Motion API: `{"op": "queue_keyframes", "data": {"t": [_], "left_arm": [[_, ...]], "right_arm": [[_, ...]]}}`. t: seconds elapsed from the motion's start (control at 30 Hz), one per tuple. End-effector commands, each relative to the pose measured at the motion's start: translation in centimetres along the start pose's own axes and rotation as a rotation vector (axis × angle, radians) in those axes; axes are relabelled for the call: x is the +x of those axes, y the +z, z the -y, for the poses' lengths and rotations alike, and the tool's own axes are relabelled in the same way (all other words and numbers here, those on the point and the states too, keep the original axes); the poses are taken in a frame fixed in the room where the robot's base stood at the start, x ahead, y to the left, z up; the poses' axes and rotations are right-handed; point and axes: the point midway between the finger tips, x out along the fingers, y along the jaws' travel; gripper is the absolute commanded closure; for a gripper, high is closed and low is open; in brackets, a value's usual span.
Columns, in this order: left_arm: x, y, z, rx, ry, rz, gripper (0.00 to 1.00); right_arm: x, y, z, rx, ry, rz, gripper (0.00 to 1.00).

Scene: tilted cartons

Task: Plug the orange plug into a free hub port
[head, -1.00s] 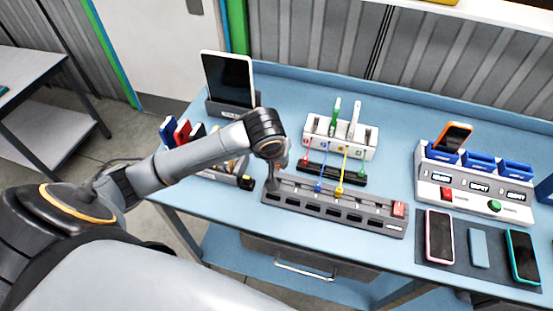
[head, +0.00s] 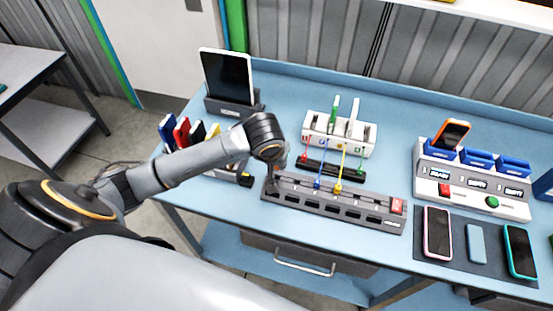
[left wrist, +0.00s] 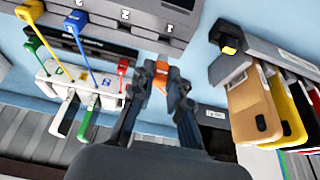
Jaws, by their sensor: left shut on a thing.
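The grey hub (head: 372,219) lies on the blue table with a row of ports and a red switch at its right end. It also shows at the top of the left wrist view (left wrist: 137,30). A blue plug (left wrist: 75,21) and a yellow plug (left wrist: 29,11) are at the hub, on coloured cables. My left gripper (left wrist: 161,82) is shut on the orange plug (left wrist: 160,75), close to the hub's edge. In the head view the left gripper (head: 271,184) is at the hub's left end, and the orange plug cannot be made out. My right gripper is out of view.
A dark strip (head: 345,173) and a white rack (head: 350,148) stand behind the hub. A holder with coloured cards (left wrist: 258,105) is close beside the gripper. A tablet on its stand (head: 228,76) is behind left; a phone charging station (head: 472,185) is at right.

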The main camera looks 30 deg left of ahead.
Motion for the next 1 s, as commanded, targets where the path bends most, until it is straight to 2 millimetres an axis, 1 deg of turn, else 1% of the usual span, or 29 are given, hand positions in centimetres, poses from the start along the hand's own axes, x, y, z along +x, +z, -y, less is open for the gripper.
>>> {"op": "queue_keyframes", "data": {"t": [0.03,0.5,1.0], "left_arm": [[0.4,0.2,0.0,0.000,0.000,0.002,1.00],[3.0,1.2,0.0,0.001,0.000,0.001,1.00],[3.0,1.2,0.0,0.000,0.000,0.000,1.00]], "right_arm": [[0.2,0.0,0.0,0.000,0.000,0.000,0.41],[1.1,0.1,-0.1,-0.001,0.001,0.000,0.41],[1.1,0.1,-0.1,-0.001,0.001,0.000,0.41]]}}
